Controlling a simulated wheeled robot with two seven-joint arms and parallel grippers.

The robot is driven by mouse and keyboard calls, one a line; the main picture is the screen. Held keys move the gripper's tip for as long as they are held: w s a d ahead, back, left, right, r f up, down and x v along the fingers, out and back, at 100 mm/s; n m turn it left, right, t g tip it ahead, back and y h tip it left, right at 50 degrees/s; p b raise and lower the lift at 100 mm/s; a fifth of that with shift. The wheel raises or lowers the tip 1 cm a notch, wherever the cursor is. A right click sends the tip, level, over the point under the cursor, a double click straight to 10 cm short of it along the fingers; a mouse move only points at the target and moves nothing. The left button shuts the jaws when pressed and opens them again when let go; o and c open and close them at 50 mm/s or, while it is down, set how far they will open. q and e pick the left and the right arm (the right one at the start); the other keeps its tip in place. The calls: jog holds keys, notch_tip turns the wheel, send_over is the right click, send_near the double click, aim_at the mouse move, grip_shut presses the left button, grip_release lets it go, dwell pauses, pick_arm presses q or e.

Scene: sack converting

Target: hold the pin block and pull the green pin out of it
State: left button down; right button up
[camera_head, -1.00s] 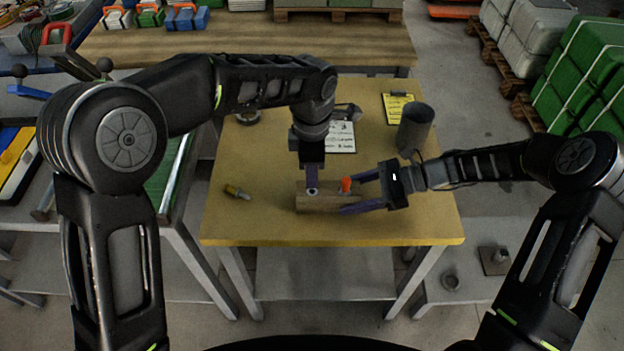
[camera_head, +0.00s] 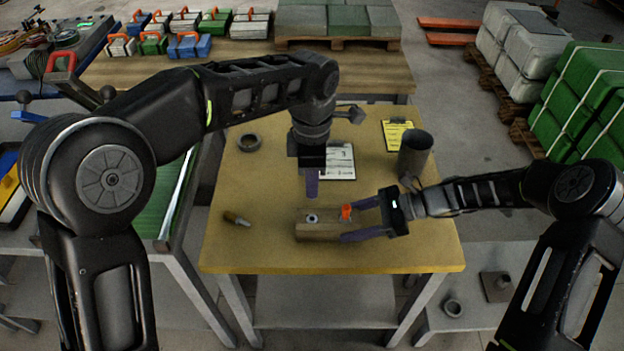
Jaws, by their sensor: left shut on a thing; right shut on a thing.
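The pin block (camera_head: 318,231) is a wooden block on the yellow table, with a pale ring-shaped hole (camera_head: 312,218) on top and an orange piece (camera_head: 346,211) at its right end. My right gripper (camera_head: 345,221) comes in from the right and is shut on the block, one finger on the far side and one on the near side. My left gripper (camera_head: 312,195) points down, a little above the ring, clear of the block. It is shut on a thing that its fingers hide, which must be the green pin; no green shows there.
On the yellow table (camera_head: 260,255) lie a small handled tool (camera_head: 237,219) at left, a grey ring (camera_head: 249,142), a white sheet (camera_head: 341,160) and a yellow clipboard (camera_head: 397,134). A dark cylinder (camera_head: 415,153) stands at the back right. The front of the table is clear.

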jog(key=o, duration=1.6)
jog(key=shift+d, duration=0.1)
pick_arm(q)
jog(key=shift+r+p, duration=0.55)
pick_arm(e)
jog(key=shift+v, duration=1.6)
pick_arm(q)
jog(key=shift+r+p, duration=0.7)
pick_arm(e)
jog(key=shift+v, duration=2.8)
jog(key=shift+s, duration=0.1)
